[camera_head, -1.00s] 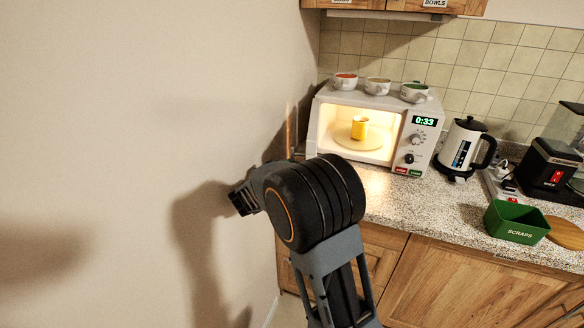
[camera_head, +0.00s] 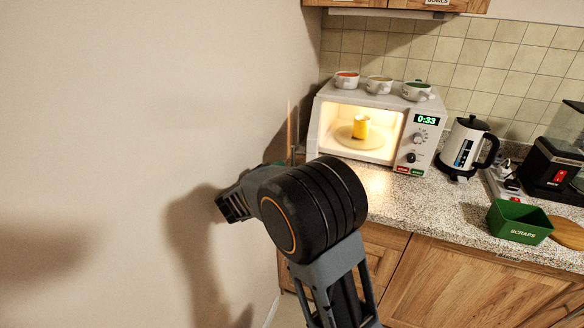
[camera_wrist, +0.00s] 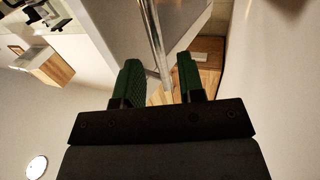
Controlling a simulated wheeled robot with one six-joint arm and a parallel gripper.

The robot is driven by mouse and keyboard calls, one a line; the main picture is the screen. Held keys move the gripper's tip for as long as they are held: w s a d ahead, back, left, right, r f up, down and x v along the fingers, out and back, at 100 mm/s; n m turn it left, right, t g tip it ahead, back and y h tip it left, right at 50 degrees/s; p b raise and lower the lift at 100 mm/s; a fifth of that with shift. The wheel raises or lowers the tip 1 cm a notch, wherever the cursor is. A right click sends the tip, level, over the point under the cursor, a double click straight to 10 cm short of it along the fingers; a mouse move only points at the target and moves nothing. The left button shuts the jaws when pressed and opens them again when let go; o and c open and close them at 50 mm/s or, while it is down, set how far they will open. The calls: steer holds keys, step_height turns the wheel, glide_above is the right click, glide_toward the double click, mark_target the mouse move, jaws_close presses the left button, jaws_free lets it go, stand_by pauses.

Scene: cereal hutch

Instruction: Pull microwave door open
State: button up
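The white microwave (camera_head: 378,103) stands on the counter with its lit inside showing. A yellow mug (camera_head: 361,127) sits on the turntable (camera_head: 352,139) in it. The door (camera_head: 291,131) stands swung open at the left, seen nearly edge-on. In the wrist view a shiny bar handle (camera_wrist: 155,38) runs between the two green fingers of my gripper (camera_wrist: 160,74). The fingers are apart, with gaps beside the bar; I cannot tell how deep it lies between them.
The wall (camera_head: 150,120) is close on the left of my gripper. Several cups, one of them a white cup (camera_head: 347,79), stand on the microwave. A kettle (camera_head: 464,148), a green scraps bin (camera_head: 519,222) and a black coffee machine (camera_head: 553,165) are to the right.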

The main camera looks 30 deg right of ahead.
steer(key=shift+v, duration=1.75)
